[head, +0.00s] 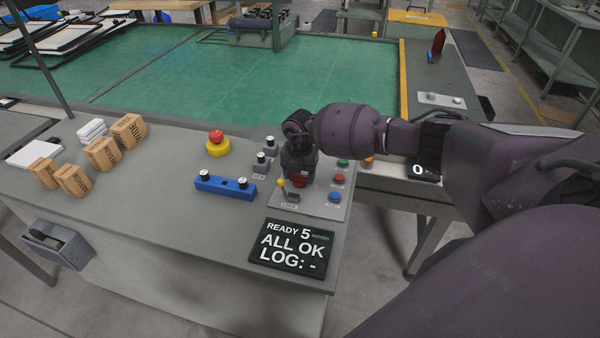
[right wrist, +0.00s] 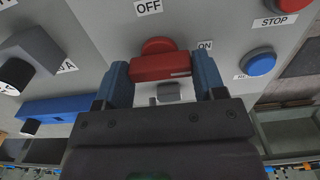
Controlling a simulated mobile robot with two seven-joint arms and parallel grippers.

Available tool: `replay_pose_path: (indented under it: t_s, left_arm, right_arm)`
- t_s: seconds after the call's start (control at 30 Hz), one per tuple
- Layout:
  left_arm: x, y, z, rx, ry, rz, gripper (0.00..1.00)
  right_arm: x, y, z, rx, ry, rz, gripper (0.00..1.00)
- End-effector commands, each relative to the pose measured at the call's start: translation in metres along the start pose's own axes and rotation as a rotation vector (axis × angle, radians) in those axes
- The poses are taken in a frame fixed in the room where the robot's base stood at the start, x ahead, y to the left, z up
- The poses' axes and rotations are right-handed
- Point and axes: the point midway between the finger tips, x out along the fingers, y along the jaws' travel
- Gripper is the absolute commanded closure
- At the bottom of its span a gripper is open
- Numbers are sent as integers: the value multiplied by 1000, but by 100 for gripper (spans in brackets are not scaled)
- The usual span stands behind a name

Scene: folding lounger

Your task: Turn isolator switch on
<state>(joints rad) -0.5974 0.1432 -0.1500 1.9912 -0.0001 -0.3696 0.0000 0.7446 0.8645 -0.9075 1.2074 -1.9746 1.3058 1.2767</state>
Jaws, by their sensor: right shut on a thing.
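The isolator switch is a red rotary handle (right wrist: 160,67) on a grey panel, with an OFF label (right wrist: 148,7) and an ON label (right wrist: 204,45) near it in the right wrist view. My right gripper (head: 299,172) is shut on the handle, one blue finger on each side. In the head view the gripper hides most of the switch, and only a bit of red (head: 300,182) shows beneath it. I cannot tell clearly which label the handle points to. My left gripper is not in view.
Green (head: 343,163), red (head: 338,179) and blue (head: 334,197) buttons sit close right of the gripper. A yellow-tipped lever (head: 281,183) is at the left. A display (head: 291,246) reading "ALL OK" lies in front.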

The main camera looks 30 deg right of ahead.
Motion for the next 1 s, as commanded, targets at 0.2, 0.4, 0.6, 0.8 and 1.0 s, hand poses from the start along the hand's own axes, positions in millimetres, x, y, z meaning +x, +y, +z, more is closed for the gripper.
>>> replay_pose_path:
  t_s: [0.2,0.4,0.6,0.8,1.0]
  left_arm:
    - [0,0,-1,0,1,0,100]
    - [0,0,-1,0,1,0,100]
    - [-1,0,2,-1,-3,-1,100]
    - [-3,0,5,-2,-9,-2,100]
    - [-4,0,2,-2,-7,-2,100]
  right_arm:
    - [-1,0,1,7,-2,1,60]
    - [-1,0,1,7,-2,1,30]
    - [0,0,1,5,-1,1,11]
    - [-1,0,0,4,-1,1,11]
    - [-18,0,2,5,-2,2,11]
